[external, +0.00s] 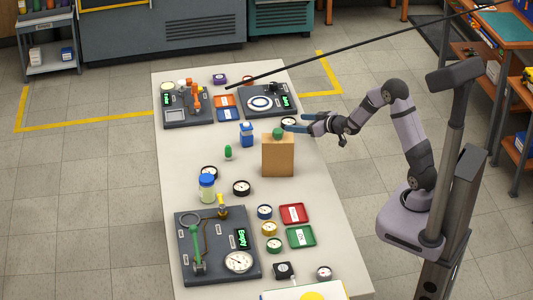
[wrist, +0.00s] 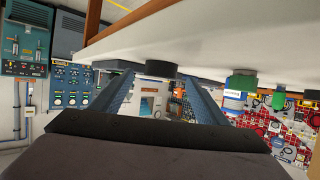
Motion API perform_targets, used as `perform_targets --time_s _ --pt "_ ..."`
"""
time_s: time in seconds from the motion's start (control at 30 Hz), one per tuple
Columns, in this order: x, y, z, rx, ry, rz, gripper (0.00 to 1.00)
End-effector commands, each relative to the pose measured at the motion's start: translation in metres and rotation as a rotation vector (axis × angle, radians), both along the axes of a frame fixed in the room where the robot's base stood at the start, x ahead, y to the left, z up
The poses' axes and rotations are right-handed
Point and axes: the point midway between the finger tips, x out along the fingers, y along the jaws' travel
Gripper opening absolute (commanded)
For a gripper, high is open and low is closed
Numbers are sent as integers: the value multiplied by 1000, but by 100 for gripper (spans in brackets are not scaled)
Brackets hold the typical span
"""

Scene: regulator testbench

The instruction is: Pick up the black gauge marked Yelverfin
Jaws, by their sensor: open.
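Several dark-rimmed gauges stand on the table, and their lettering is too small to read, so I cannot tell which is marked Yelverfin. One with a white face (external: 288,121) is at my gripper (external: 302,122), near the table's right edge. My gripper's blue fingers are spread and point left across the table. In the wrist view the table appears overhead, and a black round gauge (wrist: 161,69) shows between the open fingers (wrist: 158,84), with no visible grip on it.
A wooden block (external: 278,157) with a green item (external: 278,133) on top stands just in front of my gripper. A test panel with a dial (external: 259,103) lies behind. Red (external: 295,213) and green (external: 300,236) trays are farther front.

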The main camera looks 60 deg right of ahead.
Motion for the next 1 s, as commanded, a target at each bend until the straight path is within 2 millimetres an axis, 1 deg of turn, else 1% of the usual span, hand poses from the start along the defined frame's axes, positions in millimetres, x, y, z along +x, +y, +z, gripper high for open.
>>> perform_targets --time_s 0.1,0.3,0.43,0.67,0.77,0.8,0.87,0.9,1.0 --pt "14 0 -3 1 2 1 68" --pt "33 -1 -11 0 1 1 68" --pt "38 -2 -13 0 1 1 68" --pt "38 -2 -14 0 0 0 68" --pt "38 -2 -14 0 0 0 46" --pt "38 -2 -14 0 0 0 37" --pt "38 -2 -14 0 0 0 22" --pt "38 -2 -14 0 0 0 21" --pt "38 -2 -13 0 -1 0 21"
